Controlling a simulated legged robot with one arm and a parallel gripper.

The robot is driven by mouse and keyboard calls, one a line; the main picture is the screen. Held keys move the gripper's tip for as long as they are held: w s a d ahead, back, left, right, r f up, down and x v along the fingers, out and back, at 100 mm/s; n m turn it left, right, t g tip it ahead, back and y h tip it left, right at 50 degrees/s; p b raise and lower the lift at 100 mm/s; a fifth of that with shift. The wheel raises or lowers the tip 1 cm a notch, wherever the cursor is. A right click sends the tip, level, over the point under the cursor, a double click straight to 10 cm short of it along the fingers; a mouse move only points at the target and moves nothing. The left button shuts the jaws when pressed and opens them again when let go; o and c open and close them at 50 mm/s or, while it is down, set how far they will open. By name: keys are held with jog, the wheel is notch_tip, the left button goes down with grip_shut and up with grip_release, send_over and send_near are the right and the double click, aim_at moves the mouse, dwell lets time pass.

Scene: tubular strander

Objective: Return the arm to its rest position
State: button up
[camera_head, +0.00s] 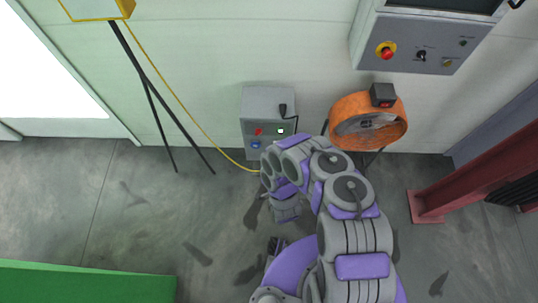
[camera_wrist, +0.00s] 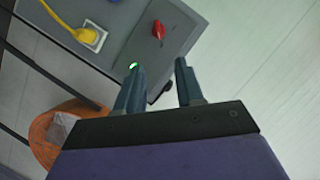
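My gripper (camera_wrist: 158,64) shows in the wrist view with its two dark fingers apart and nothing between them. Beyond the fingers is a grey box, seen at a tilt. In the head view, my purple and grey arm (camera_head: 350,235) rises from the bottom and bends over to the left, in front of the grey box (camera_head: 268,101) by the wall. I cannot clearly make out the gripper's fingers there. Whether the gripper touches the box cannot be told.
An orange fan (camera_head: 348,108) stands right of the box. A control panel (camera_head: 415,45) with a red button hangs above. A yellow cable (camera_head: 182,102) runs to the box past a black stand (camera_head: 150,85). A red post (camera_head: 470,185) is at right, a green surface (camera_head: 85,283) lower left.

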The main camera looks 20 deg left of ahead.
jog(key=w+d+r+n+g+h+b, duration=0.1)
jog(key=w+d+r+h, duration=0.1)
jog(key=w+d+r, duration=0.4)
jog(key=w+d+r+g+h, duration=0.1)
jog(key=w+d+r+h, duration=0.2)
jog(key=w, duration=0.5)
jog(key=d+r+g+h+b, duration=0.2)
jog(key=d+r+g+h, duration=0.15)
jog(key=d+r, duration=1)
jog(key=s+d+r+g, duration=0.2)
jog(key=s+r, duration=0.5)
jog(key=s, duration=0.1)
jog(key=s+d+r+g, duration=0.2)
jog(key=s+r+g, duration=0.1)
jog(key=s+r, duration=0.45)
jog(key=s+r+n+g, duration=0.1)
jog(key=s+r, duration=0.2)
jog(key=s, duration=0.6)
jog(key=s+r+g+b, duration=0.1)
jog(key=s+r+g, duration=0.1)
jog(key=s, duration=0.6)
jog(key=s+d+r+n+g+y+b, duration=0.1)
jog(key=s+r, duration=0.4)
jog(key=s, duration=0.4)
jog(key=shift+s+n, duration=0.3)
jog(key=shift+a, duration=0.15)
